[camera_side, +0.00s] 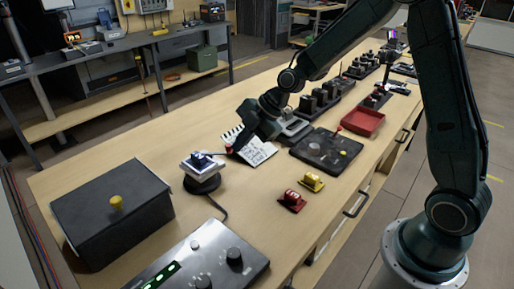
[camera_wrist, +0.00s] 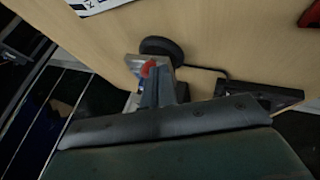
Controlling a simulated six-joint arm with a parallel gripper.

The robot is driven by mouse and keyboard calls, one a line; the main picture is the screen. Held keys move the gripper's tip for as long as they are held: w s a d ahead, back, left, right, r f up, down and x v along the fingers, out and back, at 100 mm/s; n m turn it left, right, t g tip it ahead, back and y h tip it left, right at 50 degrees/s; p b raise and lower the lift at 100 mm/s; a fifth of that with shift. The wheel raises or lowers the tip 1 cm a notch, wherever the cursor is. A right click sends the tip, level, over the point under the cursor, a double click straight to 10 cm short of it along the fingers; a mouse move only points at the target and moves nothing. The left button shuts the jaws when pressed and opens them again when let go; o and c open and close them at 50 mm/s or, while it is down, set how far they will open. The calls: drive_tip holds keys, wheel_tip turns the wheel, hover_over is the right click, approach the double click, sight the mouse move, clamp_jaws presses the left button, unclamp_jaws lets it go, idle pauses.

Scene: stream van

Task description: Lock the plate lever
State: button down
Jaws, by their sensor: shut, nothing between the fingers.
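A small device with a white body and a blue top (camera_side: 201,163) stands on a round black base (camera_side: 203,183) on the bench. The base also shows in the wrist view (camera_wrist: 163,48). A red tip (camera_side: 229,148), which looks like the end of the plate lever, is to the right of the device. It also shows in the wrist view (camera_wrist: 148,67), right at the fingertips. My gripper (camera_side: 236,149) points down-left beside the red tip, with its fingers shut and empty. I cannot tell whether they touch the tip. The gripper hides much of the device in the wrist view (camera_wrist: 153,74).
A black box with a yellow knob (camera_side: 110,215) and a control panel (camera_side: 205,262) stand in front. A clapperboard (camera_side: 259,154) lies behind my gripper. A black panel (camera_side: 326,150), red tray (camera_side: 361,121), and red and yellow blocks (camera_side: 292,201) are to the right. A cable crosses the bench.

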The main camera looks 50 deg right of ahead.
drive_tip(key=w+n+g, duration=0.1)
drive_tip(key=n, duration=0.1)
drive_tip(key=w+d+n+g+y, duration=0.1)
drive_tip(key=n, duration=0.1)
drive_tip(key=w+d+n+g, duration=0.1)
drive_tip(key=shift+w+d+n+y, duration=0.2)
drive_tip(key=shift+n+y, duration=0.2)
drive_tip(key=shift+a, duration=0.2)
drive_tip(key=shift+a, duration=0.6)
